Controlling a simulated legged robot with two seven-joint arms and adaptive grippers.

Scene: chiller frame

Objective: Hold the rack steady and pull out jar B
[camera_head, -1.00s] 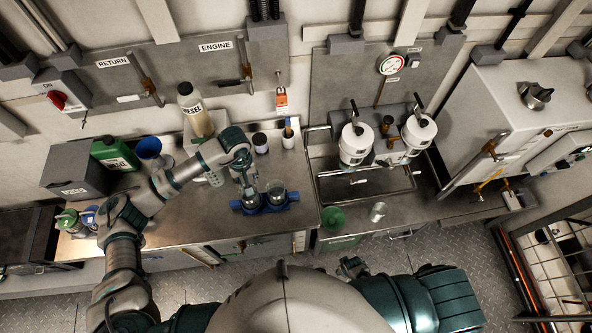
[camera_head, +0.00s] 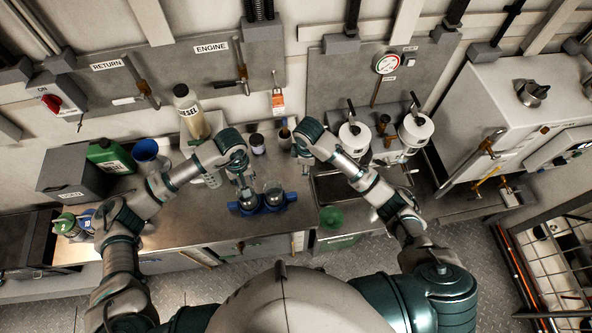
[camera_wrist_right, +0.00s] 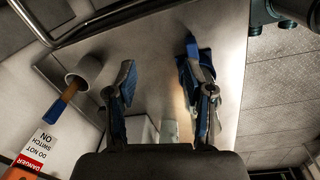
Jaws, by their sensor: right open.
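A blue rack (camera_head: 246,211) stands near the front edge of the steel bench in the head view. A clear jar (camera_head: 273,189) shows at its right side; no letter is readable, so I cannot tell which jar is B. My left gripper (camera_head: 244,187) points down at the rack's left part, hiding what is there; its grip is unclear. My right gripper (camera_wrist_right: 160,85) is open and empty in the right wrist view. In the head view its arm ends above the bench, right of and behind the rack. A blue piece (camera_wrist_right: 189,55), perhaps the rack, shows behind one finger.
A pot with a brush (camera_wrist_right: 84,70) stands at the back near the red danger tag (camera_head: 279,101). A dark-lidded jar (camera_head: 258,144) and a beaker (camera_head: 213,180) stand behind the rack.

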